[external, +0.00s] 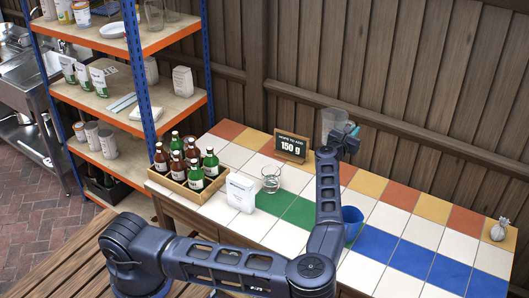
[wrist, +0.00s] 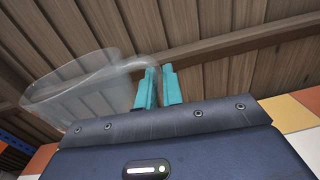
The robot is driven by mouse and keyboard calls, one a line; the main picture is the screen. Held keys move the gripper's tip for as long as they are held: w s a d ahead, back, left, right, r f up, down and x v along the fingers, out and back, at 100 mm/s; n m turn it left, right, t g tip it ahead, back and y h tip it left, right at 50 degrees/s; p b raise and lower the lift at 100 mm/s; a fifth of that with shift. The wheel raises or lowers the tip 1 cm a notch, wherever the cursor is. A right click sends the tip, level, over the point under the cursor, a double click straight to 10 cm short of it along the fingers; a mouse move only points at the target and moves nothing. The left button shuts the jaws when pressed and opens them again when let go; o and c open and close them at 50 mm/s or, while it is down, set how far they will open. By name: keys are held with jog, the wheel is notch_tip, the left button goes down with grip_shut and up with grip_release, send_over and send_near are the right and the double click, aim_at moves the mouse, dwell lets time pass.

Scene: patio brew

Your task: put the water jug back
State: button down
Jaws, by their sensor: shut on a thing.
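The clear water jug (external: 330,123) is up in the air above the back of the tiled table, in front of the wooden fence. My gripper (external: 352,130) is on its right side. In the wrist view my gripper's teal fingers (wrist: 158,85) are closed on the handle of the jug (wrist: 75,92), which extends to the left. The jug looks tilted in the wrist view, but that camera is itself angled. I cannot tell whether it holds water.
The tiled table (external: 405,225) holds a bottle crate (external: 180,187), a white packet (external: 240,193), a glass (external: 270,180), a sign (external: 291,147), a blue cup (external: 352,224) and a small pouch (external: 499,229). A stocked shelf rack (external: 140,85) stands left. The table's right side is mostly clear.

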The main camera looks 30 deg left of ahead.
jog(key=a, duration=0.1)
jog(key=w+a, duration=0.1)
jog(key=a, duration=0.1)
jog(key=shift+r, duration=0.15)
jog(key=shift+a, duration=0.25)
notch_tip(320, 180, down, 25)
dwell(0.7)
jog(key=c, duration=2)
grip_release()
jog(key=o, duration=0.5)
jog(key=shift+c, duration=0.2)
jog(key=s, duration=1.2)
jog(key=shift+a, duration=0.2)
